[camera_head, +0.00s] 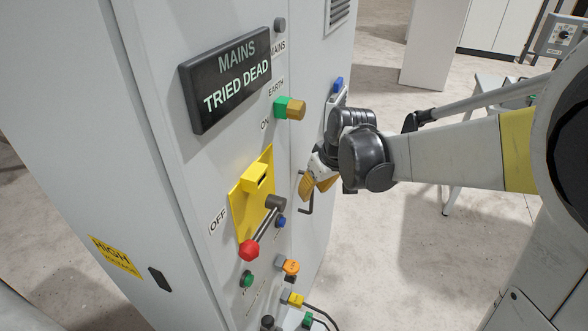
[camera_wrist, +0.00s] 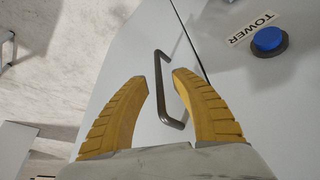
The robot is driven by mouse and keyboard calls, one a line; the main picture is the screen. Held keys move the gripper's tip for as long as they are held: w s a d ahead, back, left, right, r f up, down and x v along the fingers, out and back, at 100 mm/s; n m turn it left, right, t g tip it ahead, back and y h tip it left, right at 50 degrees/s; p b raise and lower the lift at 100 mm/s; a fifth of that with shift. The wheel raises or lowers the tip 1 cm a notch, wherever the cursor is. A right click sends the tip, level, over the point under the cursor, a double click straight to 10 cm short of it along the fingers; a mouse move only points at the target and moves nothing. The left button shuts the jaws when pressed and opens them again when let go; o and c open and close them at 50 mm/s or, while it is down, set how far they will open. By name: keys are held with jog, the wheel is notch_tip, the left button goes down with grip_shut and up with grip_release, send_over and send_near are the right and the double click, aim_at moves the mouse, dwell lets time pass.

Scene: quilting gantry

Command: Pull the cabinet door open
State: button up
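The grey cabinet door (camera_head: 318,130) is the panel right of the vertical seam, and it looks closed. It carries a dark, bent-bar handle (camera_head: 311,206), which also shows in the wrist view (camera_wrist: 160,90). My gripper (camera_head: 317,187) is at the handle, its yellow fingers partly covering it in the head view. In the wrist view my gripper (camera_wrist: 161,79) is open, with one fingertip on each side of the handle bar. There are visible gaps between the bar and both fingers. I cannot tell the exact depth of the fingertips along the handle.
Left of the seam, the fixed panel has a yellow switch plate (camera_head: 243,204) with a red-knobbed lever (camera_head: 250,249), a green-and-yellow knob (camera_head: 290,108) and small plugs. A blue TOWER button (camera_wrist: 268,39) sits beside the seam. Pale floor (camera_head: 400,260) lies open to the right.

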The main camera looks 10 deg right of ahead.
jog(key=shift+x, duration=1.1)
grip_shut()
